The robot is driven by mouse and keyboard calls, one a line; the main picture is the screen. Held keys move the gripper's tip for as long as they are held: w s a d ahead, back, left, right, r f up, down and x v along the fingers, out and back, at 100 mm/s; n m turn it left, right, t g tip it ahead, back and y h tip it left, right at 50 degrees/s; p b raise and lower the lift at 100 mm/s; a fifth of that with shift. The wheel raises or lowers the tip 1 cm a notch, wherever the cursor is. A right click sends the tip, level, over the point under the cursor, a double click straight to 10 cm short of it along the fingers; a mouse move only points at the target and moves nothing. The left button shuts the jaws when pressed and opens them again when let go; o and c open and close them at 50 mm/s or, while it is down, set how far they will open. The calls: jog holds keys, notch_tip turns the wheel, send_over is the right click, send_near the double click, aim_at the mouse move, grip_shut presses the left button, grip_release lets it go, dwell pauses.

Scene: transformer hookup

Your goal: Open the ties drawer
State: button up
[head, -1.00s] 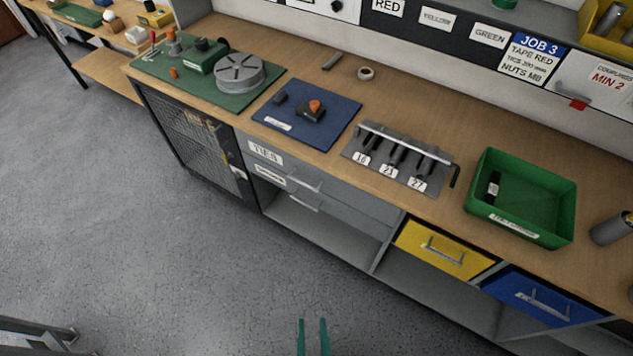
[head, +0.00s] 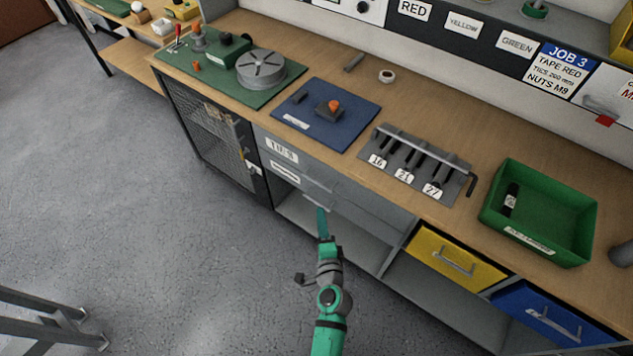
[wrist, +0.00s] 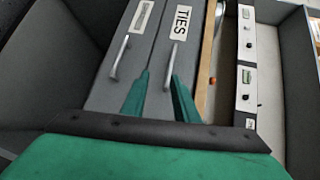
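The ties drawer (head: 345,188) is the upper grey drawer under the bench, with a "TIES" label (head: 282,151) and a bar handle; it looks shut. In the wrist view the ties drawer (wrist: 160,45) has its handle (wrist: 167,66) just beyond my fingertips. My gripper (head: 321,212) is in front of the drawers, with its fingers overlapping the lower drawer's area in the head view. In the wrist view my gripper (wrist: 160,76) has two green fingers apart and nothing between them. The exact gap to the handle cannot be told.
A second grey drawer (head: 285,172) with its own label sits right below. A mesh-door cabinet (head: 210,135) stands to the left. Yellow (head: 450,255) and blue (head: 545,312) drawers are to the right. A green bin (head: 540,215) stands on the bench. The floor in front is clear.

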jog(key=m, duration=0.1)
send_near(316, 182)
jog(key=f, duration=0.1)
jog(key=shift+t+y, duration=0.3)
jog(key=shift+y, duration=0.1)
jog(key=x, duration=1)
jog(key=shift+w+d+f, duration=0.1)
jog(key=shift+w+d, duration=0.1)
jog(key=shift+d, duration=0.1)
grip_shut()
